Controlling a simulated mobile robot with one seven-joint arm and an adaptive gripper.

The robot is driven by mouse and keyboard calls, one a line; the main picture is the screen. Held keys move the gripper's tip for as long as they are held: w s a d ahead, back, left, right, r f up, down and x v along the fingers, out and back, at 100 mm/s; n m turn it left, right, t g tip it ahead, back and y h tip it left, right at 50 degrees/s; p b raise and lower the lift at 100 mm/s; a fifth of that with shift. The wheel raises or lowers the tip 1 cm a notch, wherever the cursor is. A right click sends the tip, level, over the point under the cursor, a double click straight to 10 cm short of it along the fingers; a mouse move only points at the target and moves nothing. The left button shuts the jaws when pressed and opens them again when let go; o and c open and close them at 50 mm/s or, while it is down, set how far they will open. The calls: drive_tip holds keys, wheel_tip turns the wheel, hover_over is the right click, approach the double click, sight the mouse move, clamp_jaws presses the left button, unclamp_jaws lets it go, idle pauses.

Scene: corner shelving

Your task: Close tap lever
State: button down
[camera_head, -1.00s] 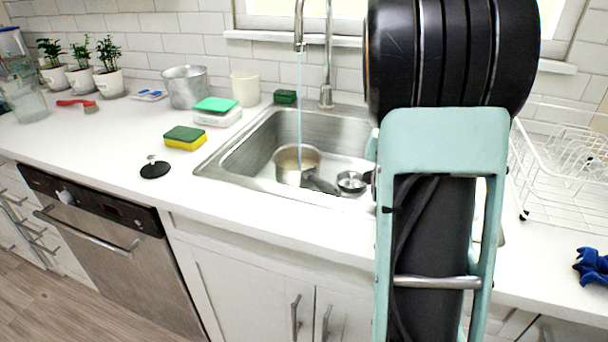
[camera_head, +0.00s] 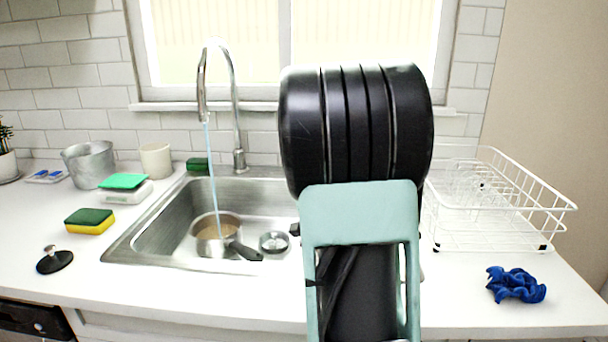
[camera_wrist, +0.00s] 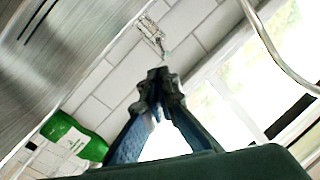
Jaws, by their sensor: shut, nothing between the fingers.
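The chrome tap (camera_head: 236,110) stands behind the sink, its tall curved spout over the basin. A stream of water runs from it into a small pot (camera_head: 207,243). I cannot make out the tap lever clearly in either view; my arm covers part of the area right of the tap. My gripper (camera_wrist: 158,85) shows in the wrist view with its fingertips together and nothing between them. A curved chrome tube (camera_wrist: 268,48), apparently the tap spout, is at the upper right there, apart from the fingers. In the head view my arm hides the gripper.
The steel sink (camera_head: 150,225) also holds a small round metal piece (camera_head: 273,242). A white dish rack (camera_head: 490,243) and a blue cloth (camera_head: 515,285) are right of my arm. A sponge (camera_head: 89,221) and black stopper (camera_head: 54,261) lie left. A green-and-white item (camera_wrist: 72,137) shows near the gripper.

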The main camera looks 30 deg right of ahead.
drive_tip(key=s+d+m+y+b, duration=0.1)
drive_tip(key=s+d+m+y, duration=0.35)
drive_tip(key=s+m, duration=0.3)
drive_tip(key=w+a+b, duration=0.1)
drive_tip(key=w+b, duration=0.4)
drive_tip(key=w, duration=0.7)
drive_tip(key=shift+f+h, duration=0.2)
drive_tip(key=shift+h, duration=0.15)
drive_tip(key=shift+a, duration=0.1)
drive_tip(key=shift+w+a+p, duration=0.25)
drive_tip(key=shift+a+p, duration=0.25)
drive_tip(key=shift+p, duration=0.2)
drive_tip(key=shift+w+a+p, duration=0.2)
drive_tip(key=shift+a+p, duration=0.25)
drive_tip(key=shift+p, duration=0.2)
drive_tip(key=shift+a+t, duration=0.1)
drive_tip(key=shift+t, duration=0.2)
